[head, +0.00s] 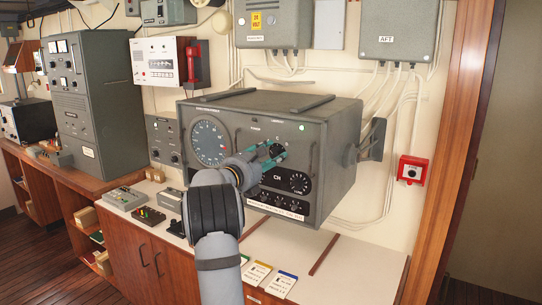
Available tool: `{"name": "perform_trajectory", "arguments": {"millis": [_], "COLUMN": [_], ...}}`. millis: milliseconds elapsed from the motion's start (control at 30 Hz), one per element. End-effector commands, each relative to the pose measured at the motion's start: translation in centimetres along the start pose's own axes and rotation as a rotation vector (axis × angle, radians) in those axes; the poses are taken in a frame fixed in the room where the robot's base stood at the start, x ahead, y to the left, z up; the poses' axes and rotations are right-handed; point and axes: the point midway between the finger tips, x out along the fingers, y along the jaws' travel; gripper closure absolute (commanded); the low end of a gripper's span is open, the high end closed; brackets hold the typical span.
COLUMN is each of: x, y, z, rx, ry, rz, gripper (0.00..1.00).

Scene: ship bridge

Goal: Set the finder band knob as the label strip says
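The finder is a grey metal box (335,145) on the white counter, its front panel facing me. A label strip (276,210) runs along the panel's lower edge; its print is too small to read. My gripper (281,150) reaches the panel's upper middle, with teal-tipped fingers at a knob position. White marks show around the fingertips there, but the knob itself is mostly hidden. I cannot tell whether the fingers touch or grip it. I cannot confirm which control is the band knob.
A large round dial (210,143) is at the panel's left. A green lamp (302,128) is lit at upper right. Small switch boxes (148,216) stand on the counter to the left. Coloured cards (281,284) lie in front. A red call point (411,171) is on the wall.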

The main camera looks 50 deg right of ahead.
Motion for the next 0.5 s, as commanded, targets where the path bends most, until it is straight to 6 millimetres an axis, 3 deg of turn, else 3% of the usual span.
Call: {"name": "perform_trajectory", "arguments": {"millis": [500], "x": [0.0], "y": [-0.06], "z": [0.11], "rx": [0.001], "ry": [-0.002], "rz": [-0.001], "gripper": [0.91]}}
